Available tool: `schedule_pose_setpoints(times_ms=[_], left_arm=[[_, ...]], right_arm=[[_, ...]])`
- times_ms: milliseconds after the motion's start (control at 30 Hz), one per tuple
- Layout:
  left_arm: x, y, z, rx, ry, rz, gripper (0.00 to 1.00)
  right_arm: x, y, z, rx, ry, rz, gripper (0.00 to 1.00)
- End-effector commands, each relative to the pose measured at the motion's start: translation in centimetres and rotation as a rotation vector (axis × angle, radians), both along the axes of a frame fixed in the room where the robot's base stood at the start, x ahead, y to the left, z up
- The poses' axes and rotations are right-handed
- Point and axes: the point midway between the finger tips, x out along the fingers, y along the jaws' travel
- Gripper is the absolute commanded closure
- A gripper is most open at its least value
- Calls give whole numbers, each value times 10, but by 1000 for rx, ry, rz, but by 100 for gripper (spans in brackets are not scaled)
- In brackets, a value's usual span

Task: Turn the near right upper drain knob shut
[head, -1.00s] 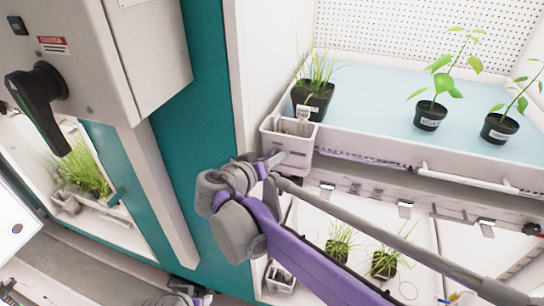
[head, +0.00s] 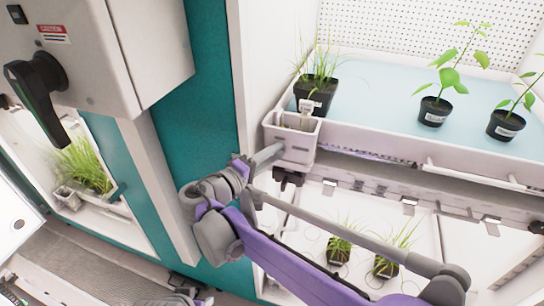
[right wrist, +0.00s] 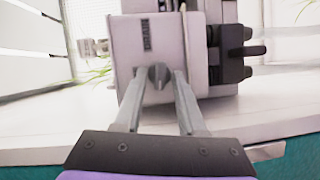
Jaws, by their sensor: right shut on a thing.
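The near right upper drain box (head: 295,142) is a pale box at the front left corner of the upper tray. A black part (head: 288,177) shows under it. My right gripper (head: 268,156) reaches the box's left side from the left. In the right wrist view, my right gripper (right wrist: 158,84) has its fingers closed in on a small grey knob (right wrist: 157,74) on the pale face of the box. The fingers hide the knob's sides, so its exact turn is hard to read. My left gripper's fingers do not show.
The upper tray (head: 465,180) holds potted plants, with a grassy pot (head: 317,95) just behind the drain box. A grey control box with a black handle (head: 38,95) juts out at upper left. A teal post (head: 215,90) stands left of the gripper. Lower plants (head: 340,245) sit below.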

Motion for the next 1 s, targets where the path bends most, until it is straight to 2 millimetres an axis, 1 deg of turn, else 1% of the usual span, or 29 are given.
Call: schedule_pose_setpoints(times_ms=[200,400,933,967,1000], left_arm=[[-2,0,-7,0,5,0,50],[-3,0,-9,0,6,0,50],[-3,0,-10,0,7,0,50],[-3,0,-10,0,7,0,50],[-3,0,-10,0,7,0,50]], right_arm=[[0,0,-3,-112,38,0,100],[0,0,-3,-170,56,0,100],[0,0,-2,-192,64,0,100],[0,0,-2,-191,63,0,59],[0,0,-2,-191,63,0,54]])
